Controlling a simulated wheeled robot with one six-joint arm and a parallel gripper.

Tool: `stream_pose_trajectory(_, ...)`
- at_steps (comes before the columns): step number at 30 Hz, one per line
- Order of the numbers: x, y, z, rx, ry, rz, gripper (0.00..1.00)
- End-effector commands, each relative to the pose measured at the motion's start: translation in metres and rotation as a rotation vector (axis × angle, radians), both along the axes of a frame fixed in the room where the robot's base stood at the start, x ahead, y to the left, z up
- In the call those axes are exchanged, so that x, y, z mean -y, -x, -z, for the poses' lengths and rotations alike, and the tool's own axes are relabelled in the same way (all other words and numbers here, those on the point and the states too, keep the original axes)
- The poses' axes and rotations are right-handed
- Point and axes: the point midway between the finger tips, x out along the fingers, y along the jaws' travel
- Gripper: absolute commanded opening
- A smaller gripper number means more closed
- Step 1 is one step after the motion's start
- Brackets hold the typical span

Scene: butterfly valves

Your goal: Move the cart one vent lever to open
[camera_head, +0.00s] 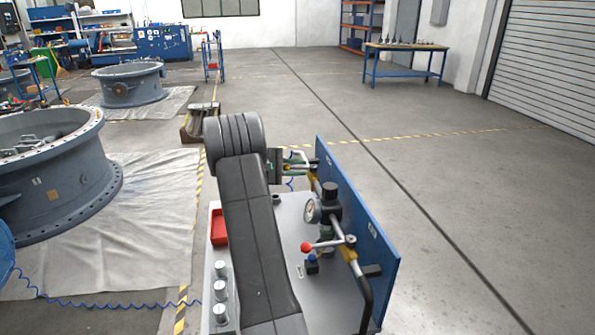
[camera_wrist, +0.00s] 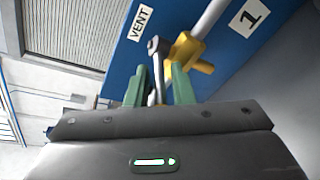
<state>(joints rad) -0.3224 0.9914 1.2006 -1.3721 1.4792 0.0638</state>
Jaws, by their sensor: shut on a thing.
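The blue cart panel (camera_wrist: 118,62) carries a VENT label (camera_wrist: 141,22) and a number 1 label (camera_wrist: 249,17) in the wrist view. A grey vent lever (camera_wrist: 156,46) stands beside a yellow valve body (camera_wrist: 185,50) on a pale pipe. My gripper (camera_wrist: 159,72) has its two green fingers on either side of the lever and is shut on it. The lever's lower end is partly hidden by my gripper body. In the head view my gripper (camera_head: 296,164) is at the far end of the cart (camera_head: 287,215), close to the blue panel.
A pressure gauge (camera_head: 313,211) and a red-knobbed lever (camera_head: 307,247) stand on the cart's near right side. A red tray (camera_head: 219,227) is left of my arm.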

Motion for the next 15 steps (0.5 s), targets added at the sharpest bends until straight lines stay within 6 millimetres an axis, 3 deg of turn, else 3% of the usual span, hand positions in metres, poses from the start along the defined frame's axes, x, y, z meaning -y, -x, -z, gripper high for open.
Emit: stream_pose_trajectory(15,0.004,-0.015,-0.001,-0.001,-0.001,0.382,0.0)
